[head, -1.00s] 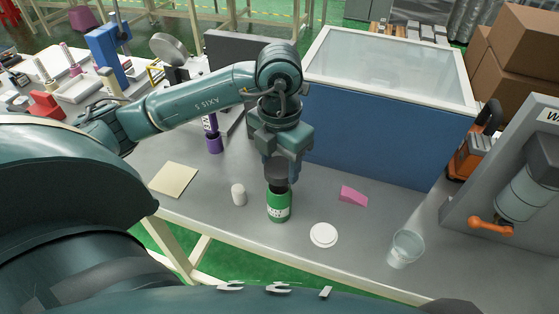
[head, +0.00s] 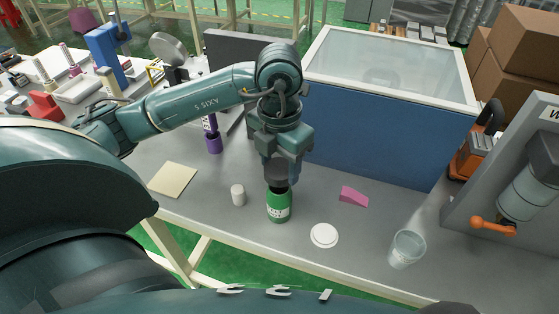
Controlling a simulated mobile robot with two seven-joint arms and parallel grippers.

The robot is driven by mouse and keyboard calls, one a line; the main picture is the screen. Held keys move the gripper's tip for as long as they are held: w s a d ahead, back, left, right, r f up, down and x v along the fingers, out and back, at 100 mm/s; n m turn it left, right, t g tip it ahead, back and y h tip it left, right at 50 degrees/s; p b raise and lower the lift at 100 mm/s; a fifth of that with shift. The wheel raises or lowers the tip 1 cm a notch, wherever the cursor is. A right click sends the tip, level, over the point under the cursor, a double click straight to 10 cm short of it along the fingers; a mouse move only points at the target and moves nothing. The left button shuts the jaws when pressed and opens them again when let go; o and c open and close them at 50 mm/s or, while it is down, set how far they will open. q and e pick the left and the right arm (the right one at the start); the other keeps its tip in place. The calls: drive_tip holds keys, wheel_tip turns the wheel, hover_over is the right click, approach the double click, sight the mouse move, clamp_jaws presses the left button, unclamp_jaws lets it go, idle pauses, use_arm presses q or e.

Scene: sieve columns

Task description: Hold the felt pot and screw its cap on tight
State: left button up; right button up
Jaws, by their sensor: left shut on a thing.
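The felt pot (head: 278,208) is a small green jar with a white label, standing upright on the grey bench. Its dark cap (head: 278,184) sits at the top of the pot, under my gripper. My left gripper (head: 279,178) points straight down over the pot and is shut on the cap. The fingers hide much of the cap, so I cannot tell how tightly it sits on the pot. My right gripper is not in view.
Close by are a white cylinder (head: 238,195), a white disc (head: 324,235), a pink wedge (head: 353,196) and a clear cup (head: 407,248). A blue-sided bin (head: 375,135) stands behind.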

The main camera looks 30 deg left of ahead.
use_arm(q)
drive_tip(key=shift+f+b, duration=2.15)
drive_tip(key=shift+f, duration=0.3)
idle(0.7)
drive_tip(key=o, duration=1)
drive_tip(key=shift+o, duration=0.2)
drive_tip(key=shift+r, duration=0.1)
drive_tip(key=shift+r+p, duration=2.1)
drive_tip(key=shift+r, duration=0.9)
